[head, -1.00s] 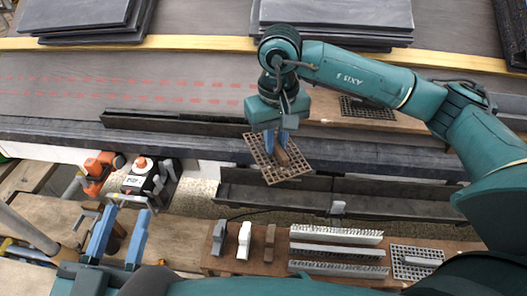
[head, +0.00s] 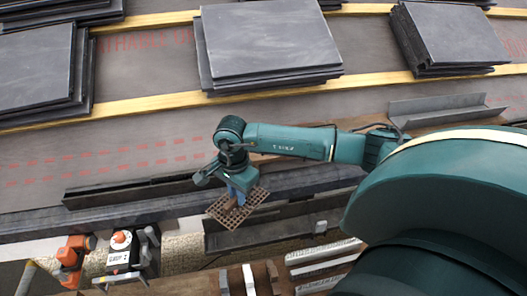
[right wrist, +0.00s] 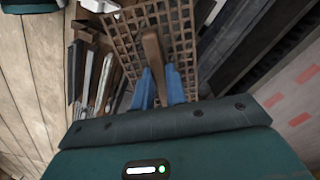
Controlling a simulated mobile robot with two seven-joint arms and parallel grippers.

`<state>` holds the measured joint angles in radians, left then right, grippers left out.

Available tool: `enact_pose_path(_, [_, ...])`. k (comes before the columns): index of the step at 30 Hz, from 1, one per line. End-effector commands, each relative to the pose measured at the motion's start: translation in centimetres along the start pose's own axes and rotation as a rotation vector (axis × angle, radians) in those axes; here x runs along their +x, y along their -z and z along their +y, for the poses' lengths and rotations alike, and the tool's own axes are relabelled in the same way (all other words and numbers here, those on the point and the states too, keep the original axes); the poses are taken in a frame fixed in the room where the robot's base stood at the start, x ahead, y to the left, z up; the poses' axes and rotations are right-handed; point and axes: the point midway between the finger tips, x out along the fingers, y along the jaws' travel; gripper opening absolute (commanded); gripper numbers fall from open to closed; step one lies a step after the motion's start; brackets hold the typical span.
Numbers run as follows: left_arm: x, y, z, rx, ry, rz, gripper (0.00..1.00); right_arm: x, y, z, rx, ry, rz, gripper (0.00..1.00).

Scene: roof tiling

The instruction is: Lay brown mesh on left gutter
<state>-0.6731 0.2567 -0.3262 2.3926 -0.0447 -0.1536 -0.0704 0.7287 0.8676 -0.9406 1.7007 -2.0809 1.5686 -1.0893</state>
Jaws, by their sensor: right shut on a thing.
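The brown mesh (head: 250,208) is a rectangular grid with a raised brown grip bar. My right gripper (head: 235,196) is shut on that bar, its blue fingers pointing down. The right wrist view shows the mesh (right wrist: 182,45) and the bar (right wrist: 152,55) between the fingertips (right wrist: 157,82). The mesh looks tilted, in front of the dark eaves edge and the left end of the lower dark channel (head: 275,229). Whether it touches either I cannot tell. A long dark gutter (head: 130,191) lies to its left along the roof edge. My left gripper is out of view.
Stacks of dark slates (head: 268,40) lie on the roof between yellow battens (head: 150,101). A grey gutter piece (head: 445,108) is at the right. An orange tool (head: 72,258) and a white-and-black device (head: 124,252) stand at lower left. Several strips (head: 325,255) lie at the bottom.

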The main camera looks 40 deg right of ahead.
Motion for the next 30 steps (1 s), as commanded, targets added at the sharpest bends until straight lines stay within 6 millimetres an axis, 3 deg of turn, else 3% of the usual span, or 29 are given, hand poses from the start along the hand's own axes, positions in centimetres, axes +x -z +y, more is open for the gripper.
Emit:
enact_pose_path(3, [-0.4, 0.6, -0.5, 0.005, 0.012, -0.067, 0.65, 1.2, 3.1, 1.8, 0.323, -0.007, 0.002, 0.0])
enact_pose_path(9, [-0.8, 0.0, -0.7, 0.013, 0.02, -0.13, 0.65, 3.1, 6.0, 3.6, 0.634, -0.001, 0.0, 0.0])
enact_pose_path(17, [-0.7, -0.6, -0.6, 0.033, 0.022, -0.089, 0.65, 4.9, 6.5, 3.9, 0.692, 0.001, -0.002, 0.0])
enact_pose_path(30, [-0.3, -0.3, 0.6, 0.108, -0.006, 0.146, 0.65, 9.3, 6.4, 3.9, 0.688, 0.0, -0.003, 0.0])
